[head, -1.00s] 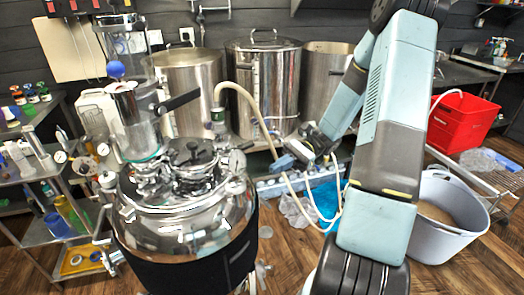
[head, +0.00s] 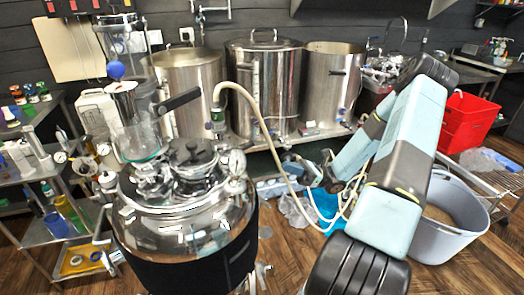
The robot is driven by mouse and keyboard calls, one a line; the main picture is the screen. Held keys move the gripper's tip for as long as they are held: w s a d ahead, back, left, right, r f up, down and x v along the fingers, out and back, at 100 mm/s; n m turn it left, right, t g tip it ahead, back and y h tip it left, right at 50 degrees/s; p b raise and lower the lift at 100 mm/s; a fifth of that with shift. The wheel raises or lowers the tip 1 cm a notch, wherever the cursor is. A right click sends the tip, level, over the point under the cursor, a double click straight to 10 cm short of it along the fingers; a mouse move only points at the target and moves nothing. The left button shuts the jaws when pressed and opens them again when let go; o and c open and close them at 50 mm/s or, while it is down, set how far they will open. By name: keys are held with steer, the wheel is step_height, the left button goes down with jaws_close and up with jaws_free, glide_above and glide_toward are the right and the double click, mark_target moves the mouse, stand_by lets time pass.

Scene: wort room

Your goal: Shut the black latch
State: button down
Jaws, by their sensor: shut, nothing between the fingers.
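A shiny steel tank (head: 185,232) with a dark jacket stands at the left front. On its domed lid are black fittings (head: 193,152) and a round gauge (head: 232,163). One of these may be the black latch, but I cannot tell which, or whether it is open or shut. A black lever-like handle (head: 178,99) sticks out beside the metal jug above the lid. My gripper (head: 296,168) is to the right of the tank, apart from it, beyond the pale hose. It is shut and empty; its fingertips are small and hard to make out.
A pale hose (head: 262,118) loops down between the tank and my arm. Large steel pots (head: 265,90) line the back bench. A grey tub (head: 445,238) and a red crate (head: 466,122) stand at the right. A shelf rack (head: 45,235) is at the left.

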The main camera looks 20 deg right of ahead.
stand_by(0.4)
glide_toward(238, 147)
steer(key=a+r, duration=0.1)
steer(key=shift+w+a+r, duration=0.1)
steer(key=shift+a+r, duration=0.25)
steer(key=shift+r, duration=0.35)
steer(key=shift+r, duration=0.15)
stand_by(0.4)
steer(key=shift+r+h, duration=0.1)
steer(key=shift+h, duration=0.5)
